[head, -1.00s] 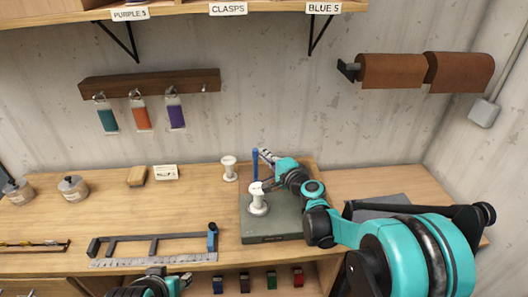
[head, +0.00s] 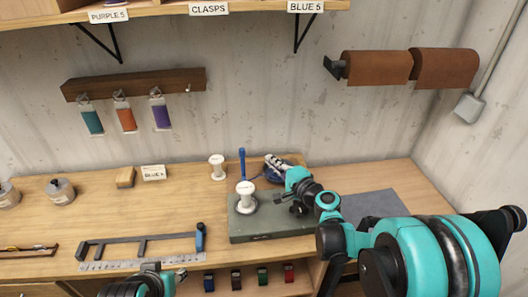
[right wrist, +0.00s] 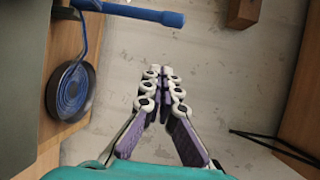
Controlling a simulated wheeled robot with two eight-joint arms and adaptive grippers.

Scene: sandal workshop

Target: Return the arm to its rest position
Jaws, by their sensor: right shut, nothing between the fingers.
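My right arm reaches in from the right in the head view, and its gripper (head: 274,162) is over the back of the grey-green block (head: 270,230). In the right wrist view its white and purple fingers (right wrist: 160,74) are together with nothing between them. A blue post (head: 242,163) stands left of the gripper, apart from it; it also shows in the right wrist view (right wrist: 150,14). A dark round dish with a coiled blue strip (right wrist: 71,92) is partly hidden behind the gripper in the head view. Part of my left arm shows at the bottom edge; its fingers are unclear.
A white spool (head: 246,198) stands on the block and another white spool (head: 217,167) behind it. A grey mat (head: 372,204) lies to the right. A black frame tool (head: 140,246) and a ruler lie front left. Brown rolls (head: 443,68) hang on the wall.

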